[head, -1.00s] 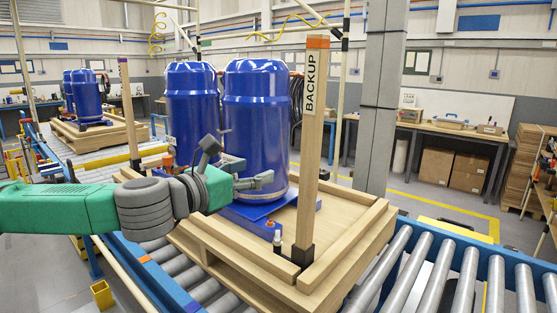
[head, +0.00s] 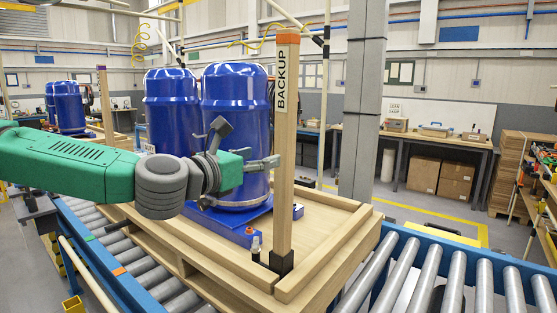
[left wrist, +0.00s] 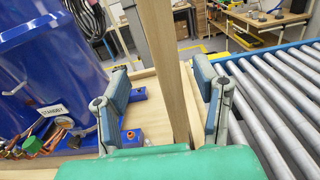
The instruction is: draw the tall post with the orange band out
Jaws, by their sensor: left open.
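The tall wooden post (head: 285,150) stands upright at the near corner of the pallet (head: 318,253). It has an orange band at its top, a "BACKUP" label and a black foot. My left gripper (head: 276,162) is at the post's left side, about mid-height, and looks close to it. In the left wrist view the post (left wrist: 163,65) rises between the two open fingers (left wrist: 165,105), with gaps on both sides. The fingers are not closed on it. My right gripper is not in view.
Two blue compressor tanks (head: 235,130) stand on the pallet just behind my left gripper. A roller conveyor (head: 400,275) runs under and beside the pallet. A grey column (head: 362,110) stands behind.

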